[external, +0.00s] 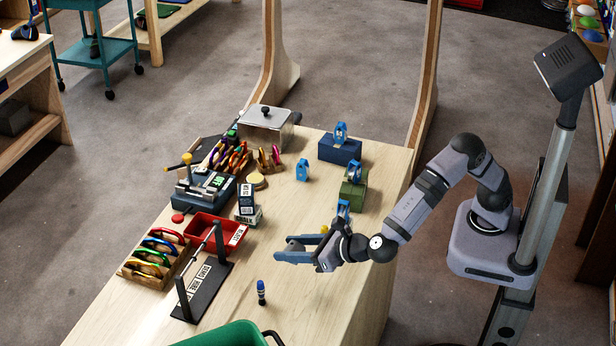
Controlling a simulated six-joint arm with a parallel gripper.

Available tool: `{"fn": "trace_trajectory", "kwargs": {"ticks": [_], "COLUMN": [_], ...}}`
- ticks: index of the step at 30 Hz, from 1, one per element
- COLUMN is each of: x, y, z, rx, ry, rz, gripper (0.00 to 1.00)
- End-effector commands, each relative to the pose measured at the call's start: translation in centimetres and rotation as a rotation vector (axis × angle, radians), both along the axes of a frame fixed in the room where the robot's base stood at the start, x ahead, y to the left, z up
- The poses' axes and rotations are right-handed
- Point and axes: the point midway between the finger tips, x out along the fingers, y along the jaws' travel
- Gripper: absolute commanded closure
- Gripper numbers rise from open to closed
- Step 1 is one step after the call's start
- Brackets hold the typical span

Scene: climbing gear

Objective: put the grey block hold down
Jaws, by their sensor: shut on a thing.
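My gripper (285,249) is low over the right front part of the wooden table, its fingers pointing left. It is shut on the grey block hold (297,247), which is small here and hard to tell apart from the blue-grey fingers. Most of the hold is hidden by the fingers. I cannot tell whether its underside touches the table.
A black bar stand (205,292) and red bin (218,225) are left of my gripper. A blue marker (261,292) stands in front, near a green tub (225,337). Blue (338,152) and green (352,197) blocks with blue devices stand behind. Bare tabletop lies front right.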

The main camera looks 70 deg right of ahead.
Motion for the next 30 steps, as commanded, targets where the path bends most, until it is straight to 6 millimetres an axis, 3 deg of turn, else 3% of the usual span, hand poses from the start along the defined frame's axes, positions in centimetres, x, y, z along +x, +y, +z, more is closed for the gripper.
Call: {"fn": "trace_trajectory", "kwargs": {"ticks": [1, 3, 10, 17, 30], "x": [2.0, 4.2, 8.7, 9.5, 9.4], "y": [-0.5, -0.7, -1.7, -1.8, -1.8], "z": [-0.4, -0.6, -0.6, -0.8, -6.3], "rx": [0.000, -0.004, -0.018, -0.024, -0.025], "ry": [-0.003, -0.005, -0.016, -0.017, -0.017], "rz": [0.012, 0.037, 0.100, 0.114, 0.113], "gripper": [0.81, 0.81, 0.81, 0.81, 0.81]}}
